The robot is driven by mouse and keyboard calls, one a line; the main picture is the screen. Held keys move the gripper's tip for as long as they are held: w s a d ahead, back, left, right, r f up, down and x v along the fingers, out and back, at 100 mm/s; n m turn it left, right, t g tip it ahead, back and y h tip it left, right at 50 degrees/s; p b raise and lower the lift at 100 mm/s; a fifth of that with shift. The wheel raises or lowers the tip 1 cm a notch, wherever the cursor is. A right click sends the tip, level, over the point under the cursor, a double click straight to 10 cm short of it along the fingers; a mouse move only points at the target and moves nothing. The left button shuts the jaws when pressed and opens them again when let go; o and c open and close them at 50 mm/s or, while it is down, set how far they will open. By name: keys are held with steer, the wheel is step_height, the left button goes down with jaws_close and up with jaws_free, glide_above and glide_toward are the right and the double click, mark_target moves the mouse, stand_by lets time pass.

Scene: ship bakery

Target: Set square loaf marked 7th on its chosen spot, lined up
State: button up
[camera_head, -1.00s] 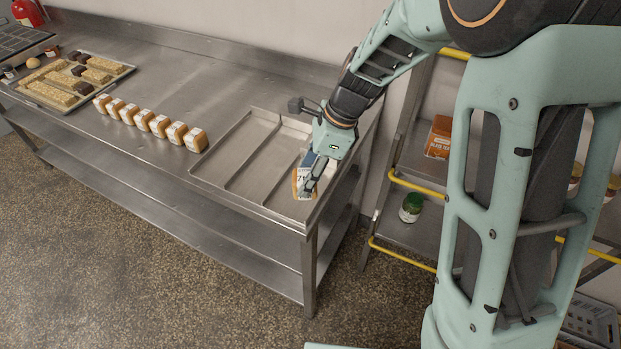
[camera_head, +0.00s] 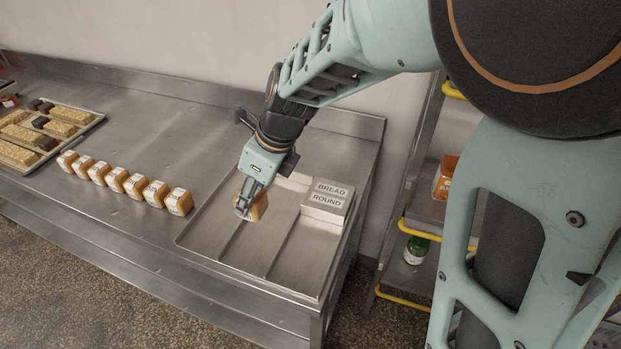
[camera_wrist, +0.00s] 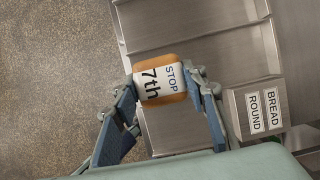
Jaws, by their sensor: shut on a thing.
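The square loaf marked 7th (camera_wrist: 161,81) has an orange-brown crust and a white label reading "STOP 7th" in the wrist view. My gripper (camera_wrist: 165,88) is shut on it, one finger at each side. In the head view my gripper (camera_head: 248,196) holds the loaf (camera_head: 258,207) over the metal tray with lanes (camera_head: 215,240), left of its middle. I cannot tell whether the loaf touches the tray. A block labelled "BREAD ROUND" (camera_head: 327,203) stands at the tray's back right, and shows in the wrist view (camera_wrist: 258,108) too.
A row of several labelled loaves (camera_head: 125,182) stands on the steel bench (camera_head: 150,108) left of the tray. A baking tray of breads (camera_head: 42,134) lies farther left. A shelf rack with yellow rails (camera_head: 403,298) stands right of the bench. The lanes at the tray's front are bare.

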steer(key=w+d+f, duration=0.1)
steer(key=d+f, duration=0.2)
steer(key=d, duration=0.1)
steer(key=w+d+f+b, duration=0.1)
steer(key=d+f, duration=0.2)
steer(key=d, duration=0.1)
steer(key=w+d+f, duration=0.1)
steer(key=d+f, duration=0.2)
steer(key=d, duration=0.2)
steer(key=shift+w+b, duration=0.1)
steer(key=shift+b, duration=0.2)
steer(key=f, duration=0.2)
steer(key=f+b, duration=0.1)
steer(key=shift+w+d+f, duration=0.1)
steer(key=shift+d+f, duration=0.1)
steer(key=shift+d, duration=0.1)
steer(key=shift+f, duration=0.3)
steer(key=shift+f, duration=0.1)
steer(key=o, duration=0.7)
steer(key=shift+o, duration=0.9)
